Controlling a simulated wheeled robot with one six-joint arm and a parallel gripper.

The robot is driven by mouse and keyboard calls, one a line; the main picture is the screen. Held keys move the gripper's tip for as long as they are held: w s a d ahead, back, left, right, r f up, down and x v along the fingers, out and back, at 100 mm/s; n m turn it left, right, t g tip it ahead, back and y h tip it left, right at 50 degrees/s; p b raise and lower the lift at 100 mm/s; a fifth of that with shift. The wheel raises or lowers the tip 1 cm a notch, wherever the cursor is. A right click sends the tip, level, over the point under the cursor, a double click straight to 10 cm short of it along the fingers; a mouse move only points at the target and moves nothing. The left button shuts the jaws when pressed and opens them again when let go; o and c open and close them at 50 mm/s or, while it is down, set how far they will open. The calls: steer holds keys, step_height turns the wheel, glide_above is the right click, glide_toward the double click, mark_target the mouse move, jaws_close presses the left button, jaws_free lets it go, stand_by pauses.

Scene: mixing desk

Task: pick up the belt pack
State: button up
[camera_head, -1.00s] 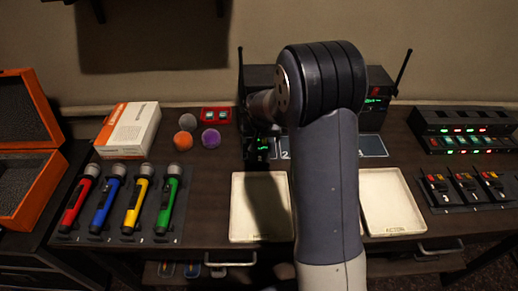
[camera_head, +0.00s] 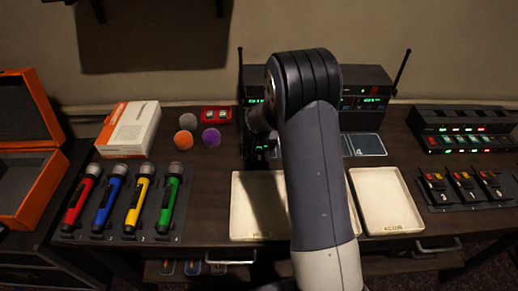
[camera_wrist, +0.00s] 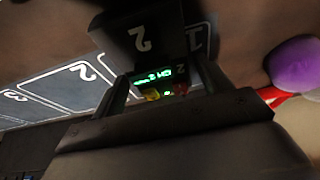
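The belt pack (camera_wrist: 140,42) is a small black box marked 2, with a lit green display on its end. In the wrist view it lies between the two fingers of my gripper (camera_wrist: 163,92), one finger on each side of the display. The fingers are close along its sides, but I cannot tell whether they press on it. In the head view my gripper (camera_head: 258,144) is left of my arm, behind the left tray, with its fingertips too dark to make out. Some of the pack is hidden.
Cream trays (camera_head: 240,232) (camera_head: 402,222) stand in front, and a black receiver (camera_head: 366,78) with antennas stands behind. Coloured microphones (camera_head: 172,190) and foam balls (camera_head: 211,138) are at left. A charger rack (camera_head: 440,125) is at right. Numbered pads (camera_wrist: 62,88) lie beside the pack.

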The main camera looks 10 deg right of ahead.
steer(key=c, duration=0.9)
